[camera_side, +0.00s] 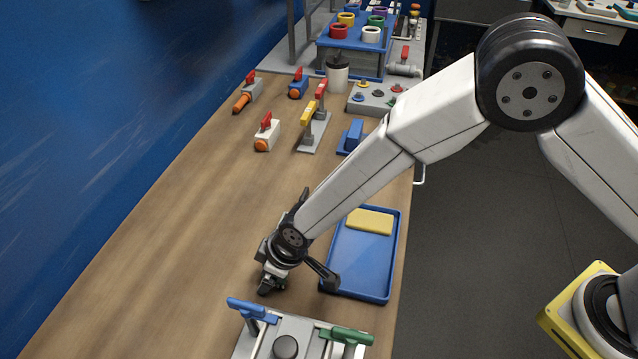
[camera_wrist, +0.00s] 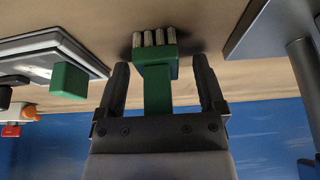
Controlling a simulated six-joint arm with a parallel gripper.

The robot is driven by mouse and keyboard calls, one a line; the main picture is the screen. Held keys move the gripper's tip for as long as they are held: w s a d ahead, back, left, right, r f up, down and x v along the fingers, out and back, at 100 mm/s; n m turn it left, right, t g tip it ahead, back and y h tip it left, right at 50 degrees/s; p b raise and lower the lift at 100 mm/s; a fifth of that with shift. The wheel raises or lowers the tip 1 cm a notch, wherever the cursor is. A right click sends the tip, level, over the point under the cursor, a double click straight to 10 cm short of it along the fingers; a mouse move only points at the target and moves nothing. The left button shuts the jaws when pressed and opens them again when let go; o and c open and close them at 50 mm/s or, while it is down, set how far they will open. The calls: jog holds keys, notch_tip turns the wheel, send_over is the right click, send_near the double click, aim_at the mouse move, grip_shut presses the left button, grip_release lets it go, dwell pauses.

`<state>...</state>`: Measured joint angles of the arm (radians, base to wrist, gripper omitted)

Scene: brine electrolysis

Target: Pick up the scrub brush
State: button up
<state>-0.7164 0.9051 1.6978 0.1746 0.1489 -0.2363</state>
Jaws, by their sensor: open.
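The scrub brush (camera_wrist: 157,88) shows in the wrist view, with a green handle, a green block head and several pale bristle tufts at its far end. My gripper (camera_wrist: 160,65) is open, with one black finger on each side of the brush. Gaps show between the fingers and the handle, and nothing is gripped. In the side view my gripper (camera_side: 271,281) is low over the wooden table, left of the blue tray. The brush cannot be made out there; my gripper and wrist seem to hide it.
The blue tray (camera_side: 347,284) holds a yellow sponge (camera_side: 370,221). A grey panel (camera_side: 300,326) with a blue lever (camera_side: 252,309) and a green lever (camera_side: 346,335) stands close in front of my gripper. Valves and a rack stand at the far end. The left table is clear.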

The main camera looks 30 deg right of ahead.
grip_shut()
dwell(0.3)
jog(key=shift+r, duration=0.1)
jog(key=shift+r, duration=1.55)
jog(key=s+d+r, duration=0.8)
jog(key=s+r, duration=0.1)
jog(key=s, duration=0.2)
jog(key=shift+s+r, duration=0.3)
jog(key=shift+r, duration=0.05)
